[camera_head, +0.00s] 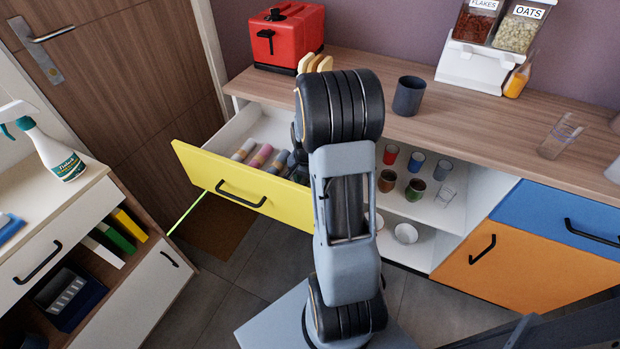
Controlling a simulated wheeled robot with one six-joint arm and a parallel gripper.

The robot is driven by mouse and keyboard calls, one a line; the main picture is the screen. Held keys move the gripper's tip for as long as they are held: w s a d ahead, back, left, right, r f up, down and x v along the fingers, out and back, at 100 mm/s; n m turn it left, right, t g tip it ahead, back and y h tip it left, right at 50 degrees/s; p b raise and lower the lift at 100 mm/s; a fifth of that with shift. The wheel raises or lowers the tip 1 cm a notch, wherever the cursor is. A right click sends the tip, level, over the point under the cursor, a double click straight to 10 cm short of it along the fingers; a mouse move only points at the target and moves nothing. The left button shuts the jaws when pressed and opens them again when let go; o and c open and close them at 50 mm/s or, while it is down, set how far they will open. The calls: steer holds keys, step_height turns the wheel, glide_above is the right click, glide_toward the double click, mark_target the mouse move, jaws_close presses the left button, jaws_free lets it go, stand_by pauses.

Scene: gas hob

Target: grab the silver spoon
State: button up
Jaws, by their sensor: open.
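I cannot make out a silver spoon in this view. The yellow-fronted drawer (222,186) is pulled open and holds several rolled or cylindrical items in pink, beige and grey-blue at its near end. My arm stands upright in front of the drawer's right part and hides what lies there. My gripper is hidden behind the arm; only a dark part of the arm's far end shows at its left edge, over the drawer.
A red toaster (288,35) with bread slices and a dark cup (408,96) stand on the wooden counter (455,115). Below, an open shelf holds several cups and a white bowl (405,233). A white cabinet (60,220) with a spray bottle (50,147) stands at left.

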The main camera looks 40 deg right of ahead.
steer(key=shift+c, duration=0.2)
jaws_close()
steer(key=shift+r, duration=0.1)
